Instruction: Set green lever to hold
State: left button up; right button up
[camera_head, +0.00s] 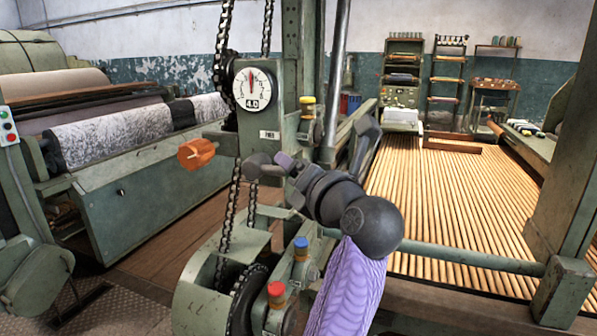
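I cannot pick out a green lever with certainty, and no "hold" mark is readable. A green machine post (262,115) stands in the middle with a round white dial (253,88) reading 4.0. An orange handle (196,153) sticks out on its left side. A dark round knob (258,166) is at its lower front. My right gripper is not seen.
A yellow-capped part (307,106), a blue cap (300,243) and a red cap (276,289) sit around the post. Chains (229,210) hang beside it. A roller machine (130,190) stands left. A slatted bed (440,195) lies right, with a green rail (470,257) before it.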

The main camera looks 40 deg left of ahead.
pick_arm(q)
grip_shut()
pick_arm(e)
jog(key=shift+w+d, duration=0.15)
pick_arm(q)
jog(key=shift+f, duration=0.1)
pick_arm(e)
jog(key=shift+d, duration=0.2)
